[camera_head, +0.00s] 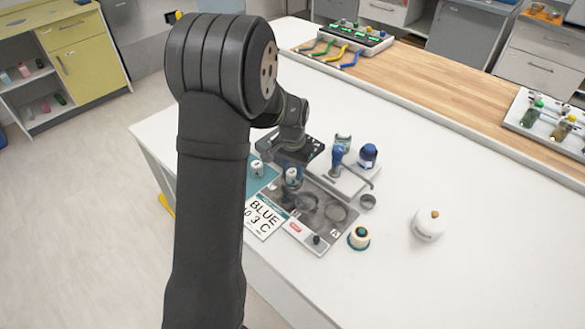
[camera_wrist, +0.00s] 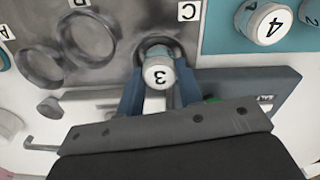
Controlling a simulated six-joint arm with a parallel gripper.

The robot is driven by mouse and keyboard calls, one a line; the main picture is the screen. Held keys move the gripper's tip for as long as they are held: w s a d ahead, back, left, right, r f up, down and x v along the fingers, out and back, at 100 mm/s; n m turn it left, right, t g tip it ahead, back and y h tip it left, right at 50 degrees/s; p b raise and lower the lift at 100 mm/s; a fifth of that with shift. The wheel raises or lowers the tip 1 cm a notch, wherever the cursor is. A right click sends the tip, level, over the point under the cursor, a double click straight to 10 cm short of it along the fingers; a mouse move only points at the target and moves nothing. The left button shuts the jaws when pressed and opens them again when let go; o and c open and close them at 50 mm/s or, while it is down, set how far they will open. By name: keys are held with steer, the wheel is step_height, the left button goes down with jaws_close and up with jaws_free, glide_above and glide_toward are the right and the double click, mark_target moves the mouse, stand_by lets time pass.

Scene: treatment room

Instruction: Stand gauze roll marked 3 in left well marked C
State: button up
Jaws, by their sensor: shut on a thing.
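My gripper (camera_wrist: 159,84) is shut on the gauze roll marked 3 (camera_wrist: 158,74), with one blue finger on each side of its white top. The roll looks upright and also shows under the wrist in the head view (camera_head: 291,173). In the wrist view it lies over the well marked C (camera_wrist: 154,43), whose dark rim shows behind it, beside the C label (camera_wrist: 188,11). I cannot tell whether its base is inside the well or above it. The grey well tray (camera_head: 328,196) has two more round wells, which look empty.
A roll marked 4 (camera_wrist: 265,22) stands on a teal area close by. A card (camera_head: 263,216) reads BLUE, 3, C. A stand with a blue-topped item (camera_head: 368,155) is behind the tray.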

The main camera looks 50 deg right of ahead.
mark_target(293, 172)
steer(key=shift+f, duration=0.15)
steer(key=o, duration=0.7)
steer(key=shift+c, duration=0.2)
step_height(293, 172, up, 11)
stand_by(0.5)
step_height(293, 172, down, 9)
stand_by(0.8)
